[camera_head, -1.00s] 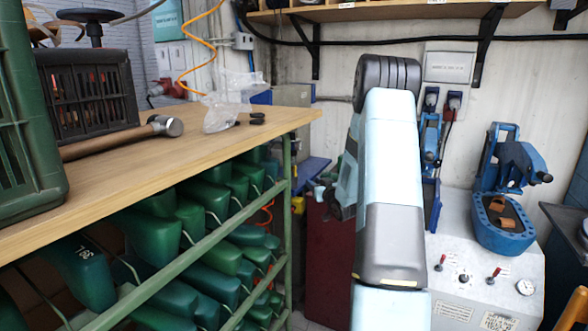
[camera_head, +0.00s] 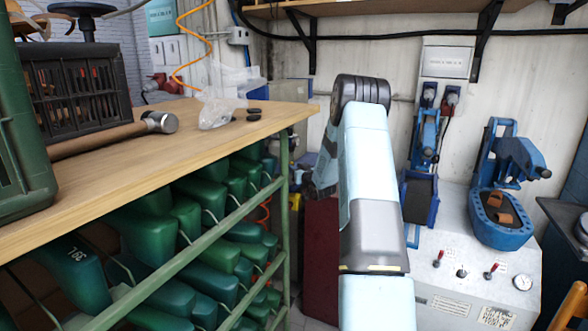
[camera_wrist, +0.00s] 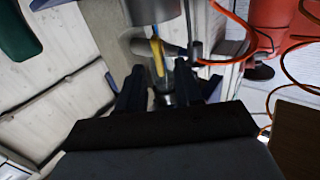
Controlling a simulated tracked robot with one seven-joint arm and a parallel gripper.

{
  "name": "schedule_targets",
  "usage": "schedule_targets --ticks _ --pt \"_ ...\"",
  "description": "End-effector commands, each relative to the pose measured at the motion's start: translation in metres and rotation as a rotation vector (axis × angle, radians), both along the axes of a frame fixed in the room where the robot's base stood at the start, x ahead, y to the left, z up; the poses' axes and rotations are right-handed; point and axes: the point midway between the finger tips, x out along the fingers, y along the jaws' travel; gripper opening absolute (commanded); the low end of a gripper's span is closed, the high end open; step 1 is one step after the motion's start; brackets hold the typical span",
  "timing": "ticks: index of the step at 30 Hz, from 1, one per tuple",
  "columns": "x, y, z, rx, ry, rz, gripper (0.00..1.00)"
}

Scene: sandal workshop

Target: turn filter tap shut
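In the wrist view, a yellow lever (camera_wrist: 158,56), which looks like the filter tap, stands in front of a grey metal cylinder (camera_wrist: 150,10) with a clear, blurred part below it. My gripper (camera_wrist: 168,80) is open, its two dark fingers apart. The lever lies beyond and between the fingertips in the picture; I see no grip on it, and cannot tell the exact gap. In the head view my arm hides much of the area past the table's end, and I cannot make out the tap or the fingers there.
An orange hose (camera_wrist: 228,62) runs beside the cylinder near red equipment (camera_wrist: 275,22). A grey machine (camera_head: 450,262) with a blue press (camera_head: 500,235) stands right.

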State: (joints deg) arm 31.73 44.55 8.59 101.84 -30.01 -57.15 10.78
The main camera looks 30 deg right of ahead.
Motion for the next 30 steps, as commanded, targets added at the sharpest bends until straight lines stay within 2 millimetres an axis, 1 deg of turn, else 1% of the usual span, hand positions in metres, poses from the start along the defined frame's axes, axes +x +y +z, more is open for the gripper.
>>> schedule_targets --ticks 3,6,15,26,30 --pt "0.01 0.0 -0.001 0.0 0.0 0.0 0.35" --pt "0.014 -0.001 0.0 0.0 0.0 -0.001 0.35" --pt "0.015 -0.001 0.0 0.0 0.0 -0.001 0.35" --pt "0.015 0.0 0.0 0.0 0.0 0.0 0.01" --pt "0.015 0.0 0.0 0.0 0.0 0.0 0.0"
